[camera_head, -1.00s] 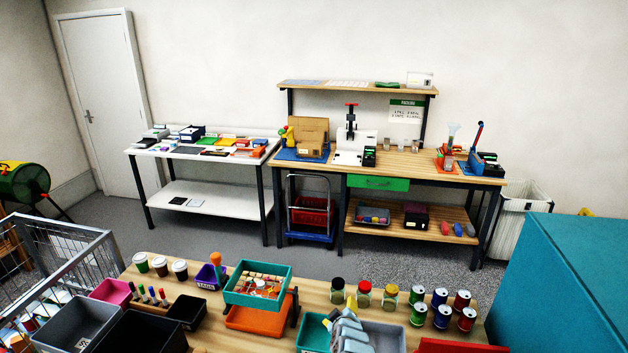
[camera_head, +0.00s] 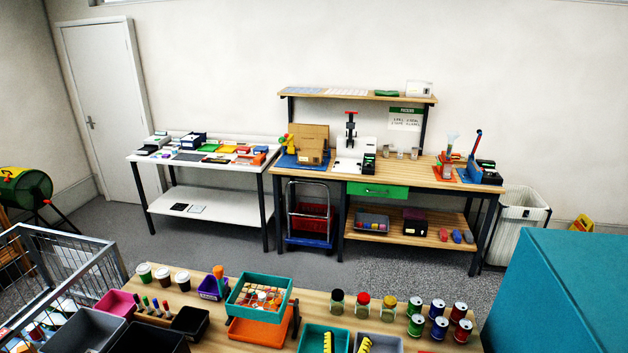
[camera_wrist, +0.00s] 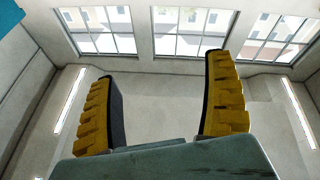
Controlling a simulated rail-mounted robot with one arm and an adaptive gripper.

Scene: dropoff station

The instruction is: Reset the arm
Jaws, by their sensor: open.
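My gripper (camera_wrist: 162,66) is open in the wrist view. Its two yellow ribbed fingers stand wide apart with nothing between them. In the head view, the yellow fingertips of my gripper (camera_head: 346,343) show at the bottom edge, in front of the teal bin (camera_head: 310,333) and the grey bin (camera_head: 394,342) on the near bench. The rest of the arm is out of the head view. The wrist view faces windows (camera_wrist: 187,32) and light strips (camera_wrist: 69,100), with no bench items in it.
The near wooden bench (camera_head: 200,291) carries bins, a raised teal tray (camera_head: 236,302), lidded jars (camera_head: 362,304) and several cans (camera_head: 438,307). A large teal box (camera_head: 560,290) stands at right, a wire cage (camera_head: 60,270) at left. Open floor lies before the far workbench (camera_head: 425,179).

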